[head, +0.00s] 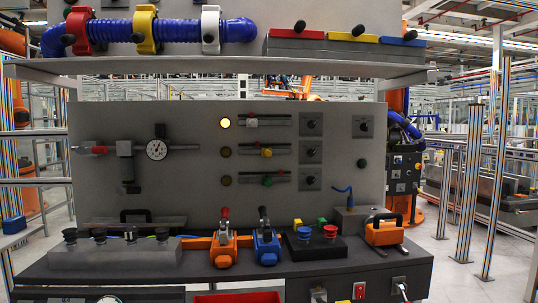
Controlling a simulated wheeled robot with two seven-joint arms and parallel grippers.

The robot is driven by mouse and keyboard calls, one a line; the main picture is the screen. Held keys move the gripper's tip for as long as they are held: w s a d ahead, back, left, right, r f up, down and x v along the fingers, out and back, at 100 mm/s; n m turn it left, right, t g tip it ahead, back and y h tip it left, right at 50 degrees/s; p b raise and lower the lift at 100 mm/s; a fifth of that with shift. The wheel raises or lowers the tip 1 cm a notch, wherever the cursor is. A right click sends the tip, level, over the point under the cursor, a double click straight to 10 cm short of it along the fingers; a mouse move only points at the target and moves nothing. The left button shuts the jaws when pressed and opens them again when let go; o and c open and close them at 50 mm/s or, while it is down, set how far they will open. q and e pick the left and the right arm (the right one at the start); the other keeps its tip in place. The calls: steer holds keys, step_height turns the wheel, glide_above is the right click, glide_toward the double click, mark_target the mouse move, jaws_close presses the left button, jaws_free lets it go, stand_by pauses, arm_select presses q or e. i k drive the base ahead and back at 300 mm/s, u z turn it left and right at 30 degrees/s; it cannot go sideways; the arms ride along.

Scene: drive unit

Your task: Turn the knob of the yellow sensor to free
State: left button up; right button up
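The yellow sensor (267,152) is a small yellow piece on the middle of three short horizontal rails on the upright grey panel (210,190). To its right, in the same row, a black knob (311,153) sits on a dark square plate. The knob's pointing direction is too small to read. An unlit dark round lamp (226,153) is at the left end of this row. Neither of my grippers can be made out in the head view.
A white sensor (252,122) with a lit yellow lamp (226,123) is above, a green sensor (267,181) below. Orange (223,243) and blue (266,240) lever units stand on the dark table (200,272) before the panel. A shelf (225,73) overhangs the panel.

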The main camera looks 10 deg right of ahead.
mark_target(311, 152)
steer(key=z, duration=0.3)
steer(key=k, duration=0.75)
steer(key=z, duration=1.65)
steer(key=i, duration=0.75)
steer(key=u, duration=0.5)
steer(key=i, duration=1.6)
steer(key=u, duration=0.65)
